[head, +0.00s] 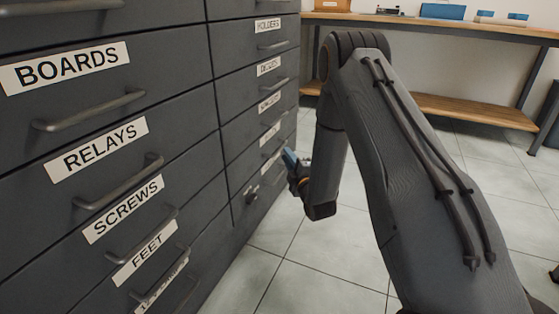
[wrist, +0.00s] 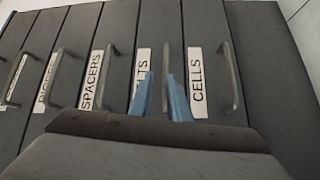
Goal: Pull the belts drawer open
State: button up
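The belts drawer (wrist: 142,30) is in the wrist view, between the spacers and cells drawers; its label (wrist: 139,75) is partly covered by a finger, leaving "LTS" readable. Its dark bar handle (wrist: 165,60) shows between the fingertips. The drawer front looks flush with its neighbours, so it appears closed. My gripper (wrist: 162,78) has two blue fingers, apart, one on each side of the handle. Whether they touch it cannot be told. In the head view my gripper (head: 291,160) is beside the lower right column of drawers, where the belts label (head: 270,133) is small and hard to read.
The spacers drawer (wrist: 88,30) and cells drawer (wrist: 200,25) have similar bar handles close by. The left column holds boards, relays, screws and feet drawers. Tiled floor (head: 320,245) lies clear in front of the cabinet. A wooden bench (head: 450,28) stands behind.

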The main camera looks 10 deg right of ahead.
aim_at(280, 148)
jog(key=shift+n+t, duration=0.3)
jog(key=shift+t, duration=0.1)
jog(key=w+b, duration=0.1)
jog(key=w, duration=0.1)
jog(key=w+b, duration=0.2)
jog(key=w, duration=0.1)
jog(key=w+a+b, duration=0.1)
jog(key=w, duration=0.2)
jog(key=shift+a+f+b, duration=0.1)
jog(key=shift+f+b, duration=0.2)
jog(key=shift+b, duration=0.05)
jog(key=shift+c, duration=0.5)
grip_shut()
